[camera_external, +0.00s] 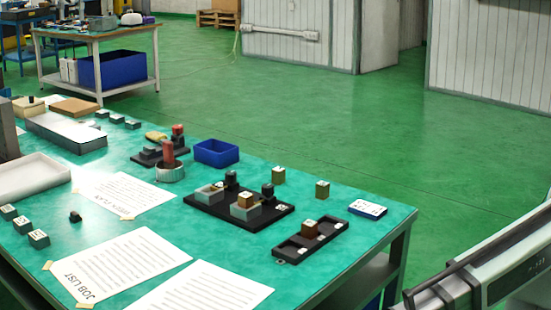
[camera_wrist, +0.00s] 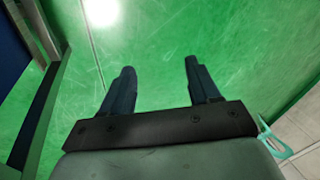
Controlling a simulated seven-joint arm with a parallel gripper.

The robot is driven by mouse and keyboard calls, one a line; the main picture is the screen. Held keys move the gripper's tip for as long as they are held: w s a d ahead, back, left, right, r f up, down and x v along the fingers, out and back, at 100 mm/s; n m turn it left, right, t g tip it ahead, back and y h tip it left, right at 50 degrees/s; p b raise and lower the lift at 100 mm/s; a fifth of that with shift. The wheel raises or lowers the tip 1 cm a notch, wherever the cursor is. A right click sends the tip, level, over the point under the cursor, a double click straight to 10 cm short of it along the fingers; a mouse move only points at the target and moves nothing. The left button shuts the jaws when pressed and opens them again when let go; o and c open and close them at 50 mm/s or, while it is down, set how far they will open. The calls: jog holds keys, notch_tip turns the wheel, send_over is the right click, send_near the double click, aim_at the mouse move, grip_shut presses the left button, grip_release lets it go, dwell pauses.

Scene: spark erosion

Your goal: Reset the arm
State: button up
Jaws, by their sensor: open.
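My gripper (camera_wrist: 160,78) shows in the wrist view with its two dark fingers spread apart and nothing between them. Green floor (camera_wrist: 150,40) lies beyond the fingertips. I cannot make out my gripper in the external view. The teal-topped worktable (camera_external: 330,283) in the external view carries small blocks and fixtures. A black base plate (camera_external: 270,217) holds grey and brass-coloured blocks, and a dark slotted tray (camera_external: 330,238) in front of it holds a brown block (camera_external: 309,228).
Two brass-coloured blocks (camera_external: 322,188) stand apart near the far edge. A blue bin (camera_external: 217,153), a red cylinder in a ring (camera_external: 169,160), paper sheets and a long grey box (camera_external: 65,132) share the table. A grey and black structure (camera_external: 490,265) fills the lower right corner.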

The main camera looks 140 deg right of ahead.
jog(key=s+a+f+m+g+h, duration=0.15)
jog(key=s+a+f+g, duration=0.25)
jog(key=s+a+f, duration=1)
jog(key=s+a+f+g, duration=0.1)
jog(key=s+a+f, duration=0.1)
jog(key=s, duration=0.3)
jog(key=s+a+f+m+g+h, duration=0.1)
jog(key=s+a+f, duration=0.1)
jog(key=s+a, duration=0.2)
jog(key=s+a+f+g+h, duration=0.1)
jog(key=s+a+f, duration=0.1)
jog(key=s, duration=0.5)
jog(key=shift+a+f, duration=0.35)
jog(key=shift+a, duration=0.1)
jog(key=shift+s+h, duration=0.1)
jog(key=shift+h, duration=0.15)
